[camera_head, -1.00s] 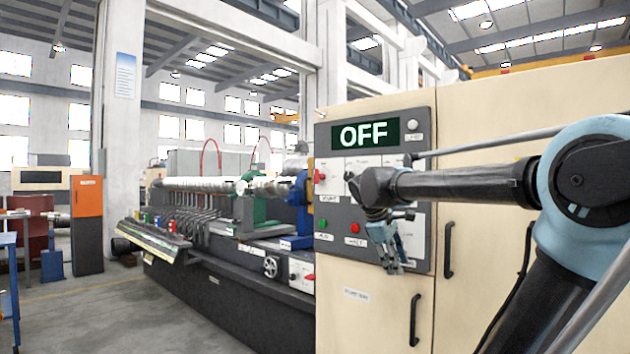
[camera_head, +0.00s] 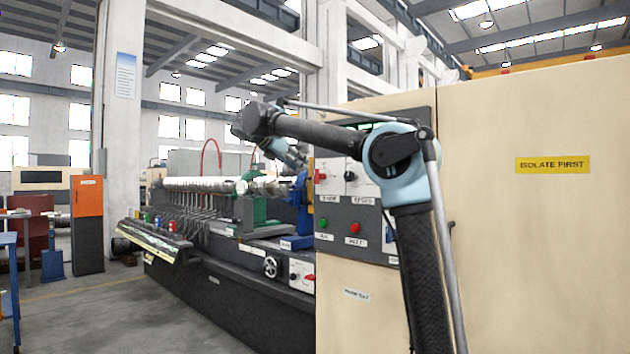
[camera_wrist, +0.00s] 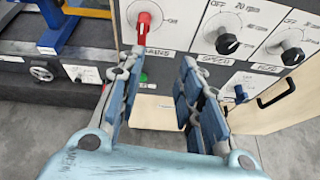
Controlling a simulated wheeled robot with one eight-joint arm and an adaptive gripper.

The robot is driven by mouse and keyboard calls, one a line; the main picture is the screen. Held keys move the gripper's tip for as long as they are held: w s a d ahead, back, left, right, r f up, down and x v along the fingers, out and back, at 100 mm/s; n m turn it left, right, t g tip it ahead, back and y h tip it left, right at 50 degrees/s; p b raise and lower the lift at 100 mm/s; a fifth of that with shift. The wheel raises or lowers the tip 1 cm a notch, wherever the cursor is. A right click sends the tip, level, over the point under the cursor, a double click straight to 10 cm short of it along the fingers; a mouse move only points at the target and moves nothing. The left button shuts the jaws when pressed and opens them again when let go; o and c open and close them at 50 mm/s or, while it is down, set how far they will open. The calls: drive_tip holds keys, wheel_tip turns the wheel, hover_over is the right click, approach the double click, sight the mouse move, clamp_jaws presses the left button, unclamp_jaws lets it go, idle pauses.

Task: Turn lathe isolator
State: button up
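The lathe isolator appears to be the red rotary knob (camera_head: 320,176) at the left edge of the dark control panel (camera_head: 340,246). In the wrist view the red knob (camera_wrist: 143,27) sits above a label that seems to read MAINS, with small position marks beside it. My gripper (camera_wrist: 163,62) is open and empty. The knob shows just beyond the tip of its left finger, apart from it as far as I can tell. In the head view my gripper (camera_head: 290,152) is small, left of the panel. My arm hides most of the panel's display.
Two black knobs (camera_wrist: 227,43) (camera_wrist: 292,56) sit right of the red one. A green button (camera_head: 323,223) and a red button (camera_head: 355,228) are below. The lathe bed (camera_head: 225,285) with its handwheel (camera_head: 271,267) extends left. A yellow sign (camera_head: 552,165) reads ISOLATE FIRST.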

sight(314, 174)
drive_tip(key=a+r+n, duration=0.1)
drive_tip(key=a+r, duration=0.1)
drive_tip(key=a, duration=0.2)
drive_tip(key=shift+t, duration=0.4)
drive_tip(key=x, duration=1.8)
drive_tip(key=shift+s+d+r, duration=0.1)
clamp_jaws()
